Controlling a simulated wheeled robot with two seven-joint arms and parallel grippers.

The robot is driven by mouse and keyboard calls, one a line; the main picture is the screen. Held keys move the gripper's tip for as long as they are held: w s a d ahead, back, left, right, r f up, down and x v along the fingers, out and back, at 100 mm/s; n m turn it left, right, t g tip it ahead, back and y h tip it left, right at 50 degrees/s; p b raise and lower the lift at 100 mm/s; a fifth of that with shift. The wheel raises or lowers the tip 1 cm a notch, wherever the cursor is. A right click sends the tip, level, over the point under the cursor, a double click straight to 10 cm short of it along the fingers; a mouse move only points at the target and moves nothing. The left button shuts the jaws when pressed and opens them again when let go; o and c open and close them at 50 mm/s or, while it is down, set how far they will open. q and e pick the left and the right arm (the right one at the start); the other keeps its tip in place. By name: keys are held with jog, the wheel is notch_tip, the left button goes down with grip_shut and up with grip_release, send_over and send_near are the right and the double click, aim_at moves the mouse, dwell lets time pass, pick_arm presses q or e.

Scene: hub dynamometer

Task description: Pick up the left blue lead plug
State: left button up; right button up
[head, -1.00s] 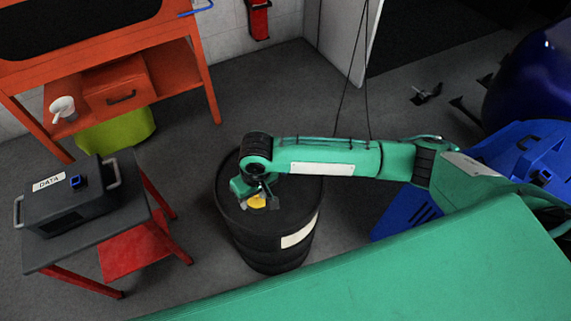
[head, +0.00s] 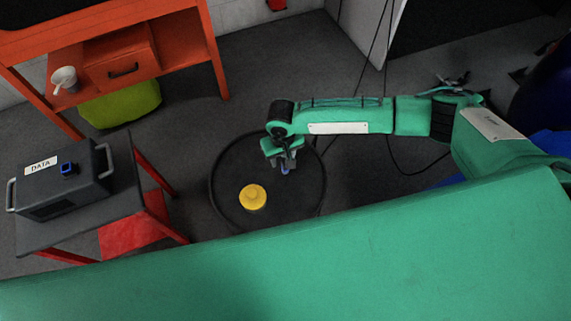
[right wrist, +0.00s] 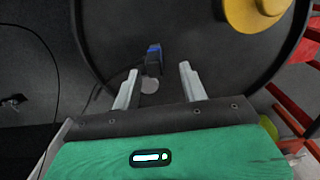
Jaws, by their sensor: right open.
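A small blue and black plug (right wrist: 153,55) is on the dark drum top (right wrist: 110,30) in the right wrist view, slightly beyond and between the fingertips. In the head view a bit of blue (head: 286,171) shows just under my right gripper (head: 284,163), which hides most of it. In the right wrist view my right gripper (right wrist: 159,70) is open, its two pale fingers apart and nothing visibly clamped. Another blue and black piece (head: 69,169) sits on the DATA box (head: 75,190) at the left. My left gripper is not in view.
A yellow cap (head: 253,197) stands on the drum top, left of my right gripper. A dark cart (head: 50,228) with red legs carries the DATA box. An orange bench (head: 213,60) stands behind. A thin black cable hangs right of the drum.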

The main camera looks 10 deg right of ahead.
jog(key=f, duration=0.3)
jog(key=shift+d+f, duration=0.15)
jog(key=shift+d, duration=0.2)
notch_tip(320, 180, down, 2)
jog(key=shift+w+f, duration=0.1)
jog(key=shift+f, duration=0.25)
jog(key=shift+c, duration=0.6)
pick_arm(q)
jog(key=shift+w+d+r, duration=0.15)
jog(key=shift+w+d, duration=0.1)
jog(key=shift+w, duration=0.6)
pick_arm(e)
grip_shut()
